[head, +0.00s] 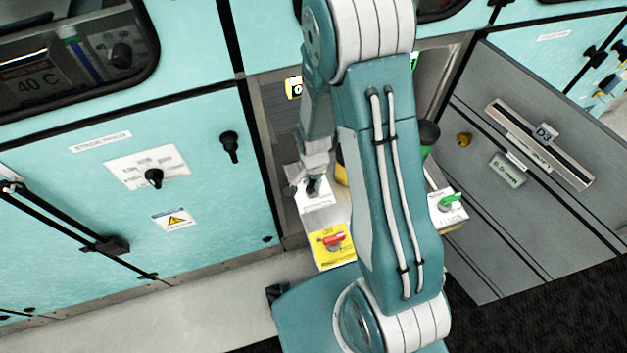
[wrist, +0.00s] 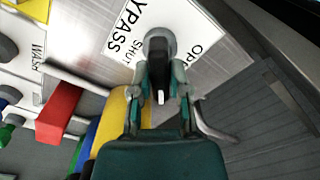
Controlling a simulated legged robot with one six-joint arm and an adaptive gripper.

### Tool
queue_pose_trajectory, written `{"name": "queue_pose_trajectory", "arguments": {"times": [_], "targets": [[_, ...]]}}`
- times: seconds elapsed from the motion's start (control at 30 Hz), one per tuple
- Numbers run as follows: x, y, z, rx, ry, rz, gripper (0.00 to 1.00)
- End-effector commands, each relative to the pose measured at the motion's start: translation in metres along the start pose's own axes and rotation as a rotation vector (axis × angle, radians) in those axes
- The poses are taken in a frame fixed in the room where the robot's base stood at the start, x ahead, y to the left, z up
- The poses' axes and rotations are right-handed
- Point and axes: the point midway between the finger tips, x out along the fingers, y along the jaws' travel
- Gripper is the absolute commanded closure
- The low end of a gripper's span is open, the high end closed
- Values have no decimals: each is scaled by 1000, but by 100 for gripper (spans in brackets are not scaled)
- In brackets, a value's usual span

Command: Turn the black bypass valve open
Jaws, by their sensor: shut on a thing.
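The black bypass valve handle (head: 313,187) is on a white label plate (head: 313,208) inside the open cabinet bay. In the wrist view the black handle (wrist: 158,77) stands between my two fingers, in front of the white plate (wrist: 124,50) lettered BYPASS, SHUT and OPEN. SHUT reads to the left of the handle and part of OPEN to its right. My gripper (wrist: 160,92) is shut on the handle, and its fingertips touch it from both sides. In the head view my gripper (head: 312,174) reaches down onto the valve; my arm hides part of the bay.
A yellow plate with a red handle (head: 333,240) is close in front of the valve. A grey panel (head: 515,160) marked D3 stands on the right. Coloured pipes and a red block (wrist: 60,112) show left in the wrist view.

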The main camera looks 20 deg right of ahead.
Motion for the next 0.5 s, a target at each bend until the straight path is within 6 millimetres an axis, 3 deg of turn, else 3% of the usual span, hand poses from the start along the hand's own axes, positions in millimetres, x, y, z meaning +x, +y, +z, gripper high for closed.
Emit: {"name": "queue_pose_trajectory", "arguments": {"times": [0.5], "targets": [[1, 1, 2, -342, -4, 3, 100]]}}
